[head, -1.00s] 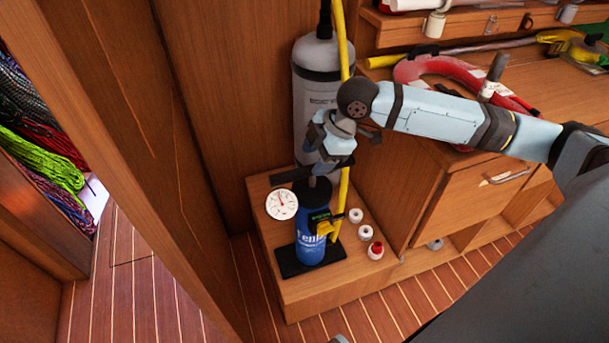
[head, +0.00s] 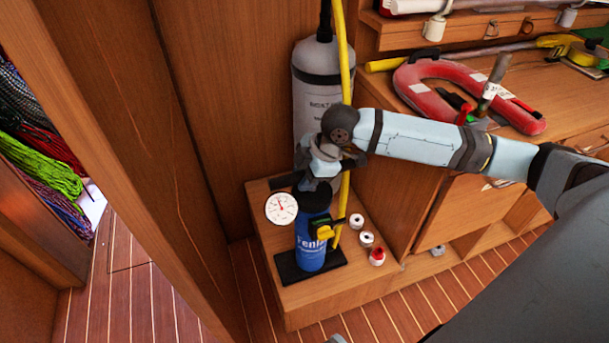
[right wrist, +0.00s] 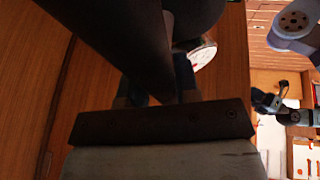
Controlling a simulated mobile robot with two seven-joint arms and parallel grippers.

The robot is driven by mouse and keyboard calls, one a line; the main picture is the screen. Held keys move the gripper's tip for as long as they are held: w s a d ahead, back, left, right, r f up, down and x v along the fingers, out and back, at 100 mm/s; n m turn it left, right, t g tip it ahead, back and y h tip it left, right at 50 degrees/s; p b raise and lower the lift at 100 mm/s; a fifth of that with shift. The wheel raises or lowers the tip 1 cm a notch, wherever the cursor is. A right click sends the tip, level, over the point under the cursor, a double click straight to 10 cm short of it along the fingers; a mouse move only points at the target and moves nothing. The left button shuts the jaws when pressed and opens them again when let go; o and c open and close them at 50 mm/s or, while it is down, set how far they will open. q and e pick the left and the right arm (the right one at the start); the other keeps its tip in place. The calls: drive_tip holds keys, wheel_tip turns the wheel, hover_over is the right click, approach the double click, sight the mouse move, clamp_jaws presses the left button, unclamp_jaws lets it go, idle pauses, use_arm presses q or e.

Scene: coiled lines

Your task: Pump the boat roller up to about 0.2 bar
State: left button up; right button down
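A blue hand pump (head: 311,243) stands upright on a black foot plate on a low wooden step. A round white gauge (head: 281,208) sits beside its top; its needle points up and slightly left, its figures too small to read. A grey cylinder (head: 318,88), perhaps the boat roller, stands behind; its label is unclear. A yellow hose (head: 343,60) runs down to the pump. My right gripper (head: 318,183) is closed around the dark pump handle (head: 286,180), just above the pump body. The handle also crosses the right wrist view (right wrist: 140,45). A small part of my left arm may show there (right wrist: 295,118).
Three small caps (head: 367,238) stand on the step right of the pump. A red horseshoe-shaped float (head: 430,85) lies on the bench at right. Coiled ropes (head: 45,160) fill a locker at left. The plank floor (head: 150,280) in front is clear.

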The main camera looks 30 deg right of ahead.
drive_tip(key=shift+r+p, duration=0.4)
drive_tip(key=shift+p, duration=0.1)
wheel_tip(320, 180, up, 6)
drive_tip(key=p, duration=0.7)
drive_tip(key=shift+f, duration=0.1)
use_arm(q)
wheel_tip(320, 180, up, 9)
drive_tip(key=s+a+y+p, duration=0.1)
drive_tip(key=a+p, duration=0.1)
drive_tip(key=p, duration=1)
drive_tip(key=shift+s+r+g, duration=0.15)
drive_tip(key=shift+s+g, duration=0.15)
drive_tip(key=shift+g, duration=0.1)
use_arm(e)
wheel_tip(320, 180, up, 11)
drive_tip(key=c, duration=0.8)
unclamp_jaws()
drive_tip(key=shift+f, duration=0.1)
drive_tip(key=shift+c, duration=0.2)
drive_tip(key=v, duration=1.4)
